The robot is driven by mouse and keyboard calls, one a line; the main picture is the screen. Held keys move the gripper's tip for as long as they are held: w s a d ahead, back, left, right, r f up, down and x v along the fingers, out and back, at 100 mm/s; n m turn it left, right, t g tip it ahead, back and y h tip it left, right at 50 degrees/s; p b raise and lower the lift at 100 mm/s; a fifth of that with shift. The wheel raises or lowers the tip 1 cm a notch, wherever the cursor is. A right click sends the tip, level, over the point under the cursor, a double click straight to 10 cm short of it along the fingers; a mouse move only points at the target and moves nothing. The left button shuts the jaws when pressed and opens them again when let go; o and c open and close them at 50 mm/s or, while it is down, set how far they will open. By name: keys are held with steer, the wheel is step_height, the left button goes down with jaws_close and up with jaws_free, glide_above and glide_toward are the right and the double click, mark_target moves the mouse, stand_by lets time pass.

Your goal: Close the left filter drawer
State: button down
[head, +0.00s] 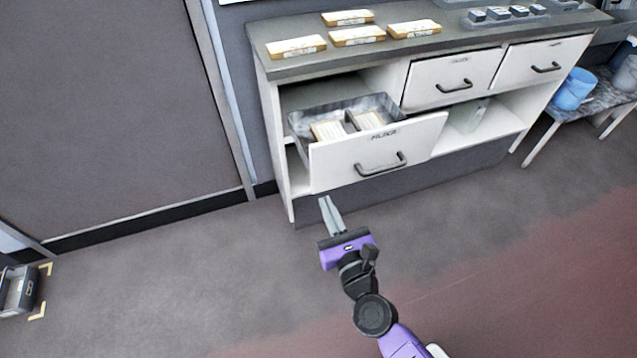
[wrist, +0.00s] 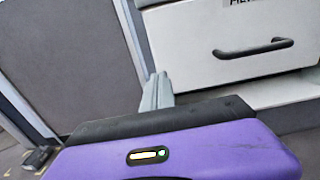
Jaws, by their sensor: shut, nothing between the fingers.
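The left filter drawer (head: 336,166) is pulled out of the white cabinet, with a dark bar handle (head: 381,164) on its white front. Packs (head: 368,120) lie in its grey inner tray. In the wrist view the drawer front (wrist: 195,55) fills the upper right, with its handle (wrist: 253,47) at right and its label cut off at the top edge. My gripper (head: 326,200) is shut and empty, in front of the drawer's lower left part in the head view. In the wrist view its fingertips (wrist: 157,78) show near the drawer's left edge; contact cannot be told.
Two other drawers (head: 450,80) in the cabinet look shut. Several boxes (head: 357,36) lie on the grey countertop (head: 300,65). A blue bucket (head: 573,90) stands on a low table at right. A grey bin (head: 18,290) sits at far left. Floor in front is clear.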

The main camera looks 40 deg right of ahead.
mark_target(291, 123)
steer(key=x, duration=0.6)
steer(key=shift+w+d+p, duration=0.1)
steer(key=shift+w+p, duration=0.1)
steer(key=shift+p, duration=0.2)
steer(key=b+x, duration=0.2)
steer(key=x, duration=0.9)
steer(key=b+x, duration=0.3)
steer(key=x, duration=0.8)
steer(key=shift+w+f+b, duration=0.1)
steer(key=shift+f+b, duration=0.15)
steer(key=shift+b, duration=0.1)
steer(key=shift+w+d, duration=0.2)
steer(key=shift+w, duration=0.35)
steer(key=shift+w+r, duration=0.1)
steer(key=shift+r, duration=0.2)
